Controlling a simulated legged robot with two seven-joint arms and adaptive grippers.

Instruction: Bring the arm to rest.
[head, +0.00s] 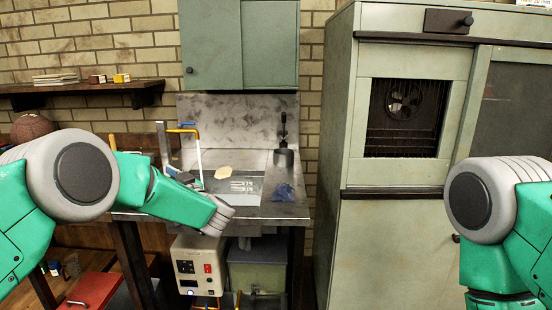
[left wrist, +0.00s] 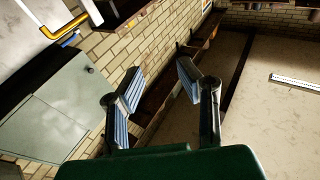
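My left arm comes in from the left in the head view, its forearm in front of the sink counter. My left gripper (head: 178,160) shows small and dark, partly hidden behind the forearm. In the left wrist view the left gripper (left wrist: 160,82) has its two ribbed fingers wide apart, with nothing between them. My right arm stands at the right edge of the head view, and its gripper is out of sight. A brown leather ball (head: 32,127) sits at the far left, its lower part hidden by my left arm.
A yellow-and-white tap (head: 197,150) rises there. A wall cabinet (head: 240,45) hangs above. A tall pale-green cabinet (head: 390,250) stands right. A white device (head: 198,265) is under the counter.

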